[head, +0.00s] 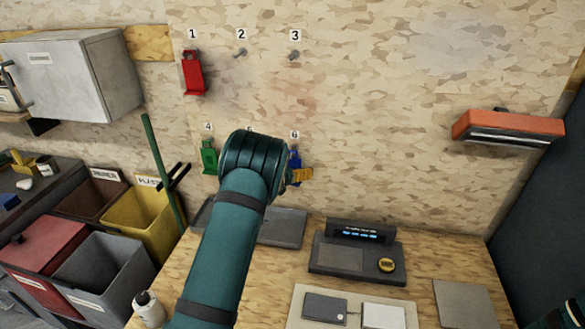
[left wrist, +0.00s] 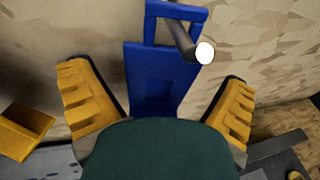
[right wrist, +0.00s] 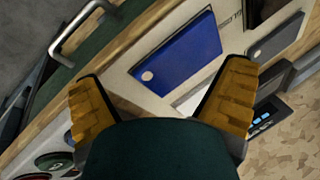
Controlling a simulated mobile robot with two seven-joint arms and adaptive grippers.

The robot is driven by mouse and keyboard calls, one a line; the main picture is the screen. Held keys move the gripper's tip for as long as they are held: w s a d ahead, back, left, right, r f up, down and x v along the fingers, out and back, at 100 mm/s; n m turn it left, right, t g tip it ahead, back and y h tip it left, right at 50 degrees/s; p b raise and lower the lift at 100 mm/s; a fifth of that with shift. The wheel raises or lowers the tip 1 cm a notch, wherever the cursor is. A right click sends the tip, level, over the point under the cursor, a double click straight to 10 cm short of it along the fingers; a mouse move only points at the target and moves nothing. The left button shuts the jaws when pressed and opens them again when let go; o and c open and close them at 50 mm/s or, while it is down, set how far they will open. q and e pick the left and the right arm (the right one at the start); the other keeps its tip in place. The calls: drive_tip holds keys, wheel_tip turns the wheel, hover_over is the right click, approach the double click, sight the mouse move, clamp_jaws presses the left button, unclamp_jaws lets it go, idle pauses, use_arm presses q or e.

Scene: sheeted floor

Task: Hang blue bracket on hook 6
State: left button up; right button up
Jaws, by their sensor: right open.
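The blue bracket (head: 294,163) is at the wall below label 6, partly hidden behind my left arm. In the left wrist view the blue bracket (left wrist: 160,80) hangs upright, with the metal peg of hook 6 (left wrist: 185,40) passing through its top opening. My left gripper (left wrist: 155,75) is open, its yellow fingers on either side of the bracket with gaps between. One finger of the left gripper (head: 302,175) shows in the head view. My right gripper (right wrist: 165,90) is open and empty, away from the wall hooks.
A red bracket (head: 193,75) hangs at 1 and a green bracket (head: 209,157) at 4. Hooks 2 (head: 241,53) and 3 (head: 294,55) are bare. A bench (head: 265,290) holds a grey device (head: 358,258). A blue plate (right wrist: 180,55) lies near my right gripper.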

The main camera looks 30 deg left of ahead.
use_arm(q)
drive_tip(key=shift+s, duration=0.1)
drive_tip(key=v, duration=1.2)
